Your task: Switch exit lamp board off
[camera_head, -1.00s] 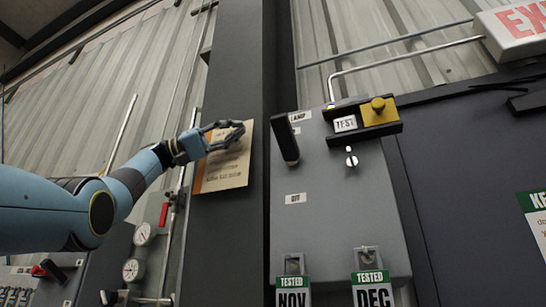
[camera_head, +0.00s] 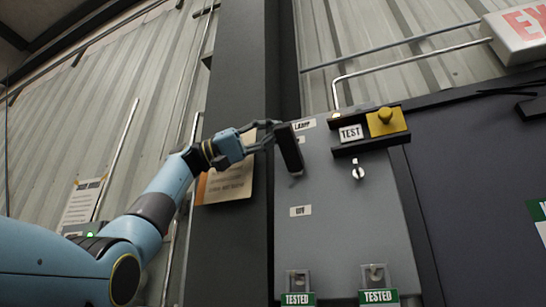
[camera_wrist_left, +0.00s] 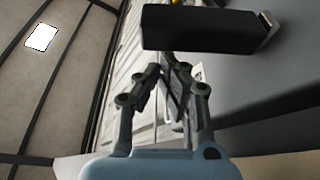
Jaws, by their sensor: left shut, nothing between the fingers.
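The exit lamp board is a grey panel (camera_head: 345,225) on the wall, with a LAMP label at its top and a lower label (camera_head: 300,211) that seems to read OFF. Its black lever handle (camera_head: 290,148) is up, near the LAMP label, tilted slightly. The handle also shows large in the left wrist view (camera_wrist_left: 205,28). My left gripper (camera_head: 277,132) is shut and empty, with its fingertips at the upper left side of the handle; I cannot tell if they touch. In the left wrist view the fingers (camera_wrist_left: 175,65) come together just below the handle. My right gripper is out of view.
A yellow knob block (camera_head: 386,121) with a TEST label sits in a black bracket right of the handle. A small key switch (camera_head: 358,172) is below it. Green TESTED tags (camera_head: 379,296) hang lower down. A dark column (camera_head: 240,80) stands left of the panel.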

